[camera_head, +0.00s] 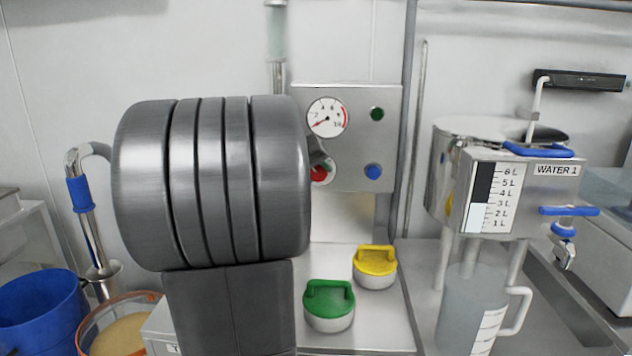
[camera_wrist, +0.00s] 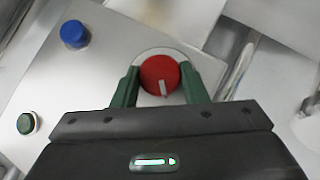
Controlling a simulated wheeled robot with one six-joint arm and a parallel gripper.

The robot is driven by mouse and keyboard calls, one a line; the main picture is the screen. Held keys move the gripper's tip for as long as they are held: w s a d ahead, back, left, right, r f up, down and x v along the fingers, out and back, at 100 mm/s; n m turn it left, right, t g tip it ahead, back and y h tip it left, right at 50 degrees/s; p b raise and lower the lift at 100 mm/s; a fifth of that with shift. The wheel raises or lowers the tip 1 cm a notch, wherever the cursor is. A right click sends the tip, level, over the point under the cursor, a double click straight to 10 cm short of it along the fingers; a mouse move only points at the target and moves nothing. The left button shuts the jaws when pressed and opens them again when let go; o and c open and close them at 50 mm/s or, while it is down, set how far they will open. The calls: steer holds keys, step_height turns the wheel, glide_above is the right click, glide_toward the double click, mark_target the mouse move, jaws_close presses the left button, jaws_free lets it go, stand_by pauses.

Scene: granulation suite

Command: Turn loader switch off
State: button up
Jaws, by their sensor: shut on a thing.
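The loader panel (camera_head: 350,100) is a grey box on the back wall with a round gauge at its top left. Its red rotary switch (camera_wrist: 160,76) has a pale pointer mark and sits on a light round plate. In the head view only part of the red switch (camera_head: 319,174) shows beside my arm. My gripper (camera_wrist: 160,84) is at the switch, its green fingers on either side of the knob, shut on it. In the head view my arm's grey links hide most of the gripper.
A blue button (camera_head: 373,171) and a dark green button (camera_head: 377,114) are on the panel's right side. Green-lidded (camera_head: 328,305) and yellow-lidded (camera_head: 375,266) containers stand on the steel top below. A WATER 1 tank (camera_head: 480,190) and clear jug (camera_head: 470,310) are at right.

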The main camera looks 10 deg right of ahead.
steer(key=shift+h+b, duration=0.3)
stand_by(0.4)
steer(key=o, duration=1)
steer(key=shift+c, duration=0.2)
steer(key=p+v, duration=0.2)
steer(key=v, duration=1.1)
steer(key=shift+s+a, duration=0.25)
steer(key=shift+a, duration=0.1)
steer(key=shift+r, duration=0.15)
